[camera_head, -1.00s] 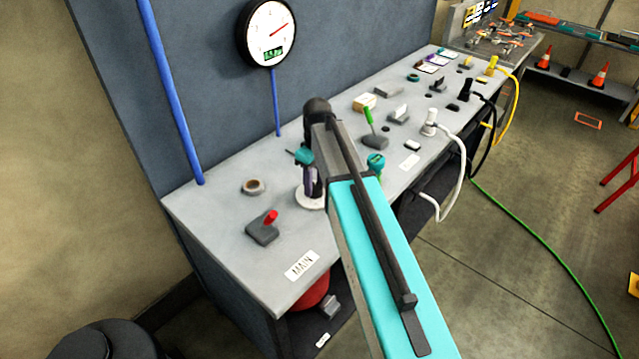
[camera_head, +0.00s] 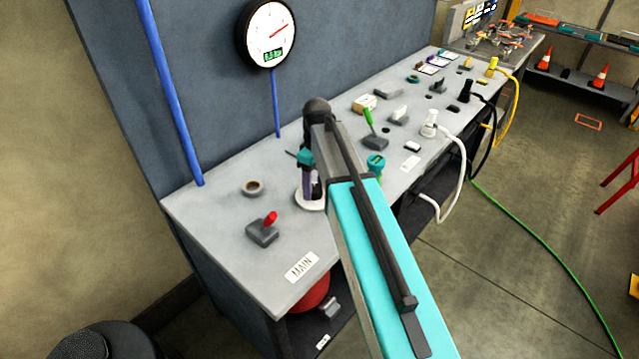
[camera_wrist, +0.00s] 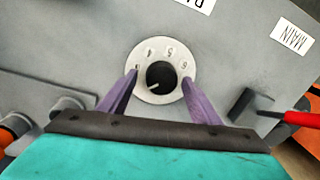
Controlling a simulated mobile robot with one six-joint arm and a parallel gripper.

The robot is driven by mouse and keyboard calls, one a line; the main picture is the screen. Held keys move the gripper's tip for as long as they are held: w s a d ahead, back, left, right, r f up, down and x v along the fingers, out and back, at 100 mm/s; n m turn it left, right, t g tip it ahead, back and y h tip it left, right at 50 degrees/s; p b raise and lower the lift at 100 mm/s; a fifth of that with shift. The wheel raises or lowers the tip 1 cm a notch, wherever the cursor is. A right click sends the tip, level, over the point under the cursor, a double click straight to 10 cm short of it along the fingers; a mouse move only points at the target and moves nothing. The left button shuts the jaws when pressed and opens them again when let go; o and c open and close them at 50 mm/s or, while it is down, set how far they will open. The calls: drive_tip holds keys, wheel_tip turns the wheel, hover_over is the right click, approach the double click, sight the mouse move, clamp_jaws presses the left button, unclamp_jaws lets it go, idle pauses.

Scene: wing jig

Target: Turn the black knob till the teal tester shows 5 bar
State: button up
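The black knob (camera_wrist: 160,75) sits in the middle of a round white dial (camera_wrist: 155,97) with numbers including 4, 5 and 6. Its white mark points to the lower left in the wrist view. My gripper (camera_wrist: 161,72) is open, its purple fingers on either side of the knob with gaps showing. In the head view my gripper (camera_head: 310,188) is over the white dial (camera_head: 302,202), and my arm hides the knob.
A round wall gauge (camera_head: 268,35) has a red needle and green display. A red-handled lever (camera_head: 264,229) and a tape-like ring (camera_head: 255,188) lie left of the dial. A green-handled lever (camera_head: 373,132) and a white hose plug (camera_head: 430,124) are to the right.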

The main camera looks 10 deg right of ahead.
sight(317, 186)
drive_tip(key=shift+r, duration=0.15)
wheel_tip(317, 186, up, 14)
drive_tip(key=b, duration=0.3)
drive_tip(key=shift+w+d+f+b, duration=0.25)
drive_tip(key=shift+w+b, duration=0.05)
drive_tip(key=shift+b, duration=0.1)
idle(0.5)
